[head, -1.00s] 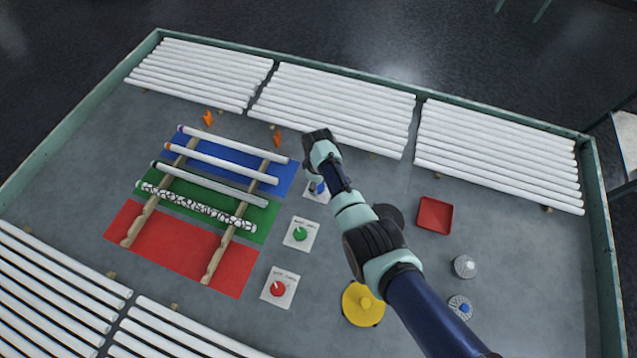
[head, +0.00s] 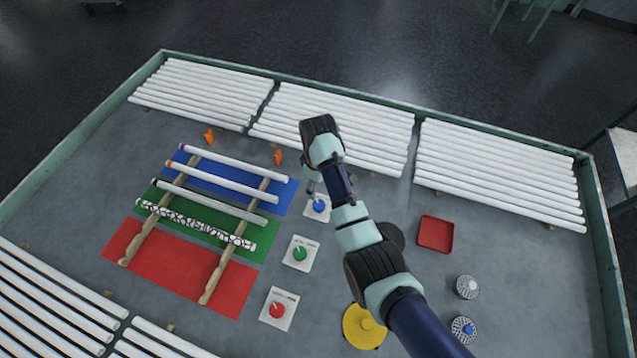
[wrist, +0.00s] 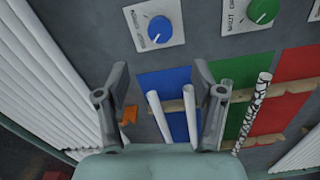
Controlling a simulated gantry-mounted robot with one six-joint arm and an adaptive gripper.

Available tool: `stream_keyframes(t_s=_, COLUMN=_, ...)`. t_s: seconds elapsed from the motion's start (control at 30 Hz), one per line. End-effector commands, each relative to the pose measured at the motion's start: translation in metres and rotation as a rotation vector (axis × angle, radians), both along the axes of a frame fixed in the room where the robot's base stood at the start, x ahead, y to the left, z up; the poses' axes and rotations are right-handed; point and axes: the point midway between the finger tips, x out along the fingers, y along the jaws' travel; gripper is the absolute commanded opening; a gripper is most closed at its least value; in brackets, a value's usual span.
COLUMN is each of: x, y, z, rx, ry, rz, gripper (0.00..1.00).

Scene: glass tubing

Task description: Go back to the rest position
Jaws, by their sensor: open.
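My gripper (wrist: 163,95) shows in the wrist view with its two fingers spread and nothing between them. In the head view my gripper (head: 313,186) is above the board, close to the blue knob (head: 319,205), and its fingers are small and partly hidden by my wrist. Glass tubes lie across two wooden rails: two white ones (head: 222,182) over the blue mat, one plain (head: 209,203) and one black-patterned (head: 196,225) over the green mat. The red mat (head: 170,273) holds no tube.
Racks of white tubes line the back (head: 330,125) and front left (head: 50,290). Green (head: 300,253) and red (head: 277,309) knobs stand right of the mats. A red tray (head: 436,234), yellow disc (head: 364,327) and two round grey items (head: 466,287) lie at the right. Two orange pieces (head: 278,157) stand behind the mats.

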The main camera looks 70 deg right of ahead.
Motion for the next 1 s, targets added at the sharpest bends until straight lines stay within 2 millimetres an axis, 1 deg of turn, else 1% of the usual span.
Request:
stream_keyframes(t_s=0.13, x=0.000, y=0.000, z=0.005, rx=0.001, ry=0.001, rz=0.000, gripper=0.68)
stream_keyframes(t_s=0.7, x=0.000, y=0.000, z=0.004, rx=0.001, ry=0.001, rz=0.000, gripper=0.68)
stream_keyframes(t_s=0.77, x=0.004, y=0.004, z=0.005, rx=-0.007, ry=-0.007, rz=0.004, gripper=0.68)
stream_keyframes(t_s=0.83, x=0.023, y=0.020, z=0.008, rx=-0.045, ry=-0.044, rz=0.016, gripper=0.68)
stream_keyframes(t_s=0.87, x=0.035, y=0.031, z=0.011, rx=-0.069, ry=-0.071, rz=0.023, gripper=0.68)
stream_keyframes(t_s=0.9, x=0.053, y=0.051, z=0.017, rx=-0.106, ry=-0.118, rz=0.034, gripper=0.68)
stream_keyframes(t_s=0.97, x=0.082, y=0.089, z=0.030, rx=-0.163, ry=-0.214, rz=0.052, gripper=0.68)
stream_keyframes(t_s=1.0, x=0.099, y=0.120, z=0.042, rx=-0.195, ry=-0.288, rz=0.064, gripper=0.68)
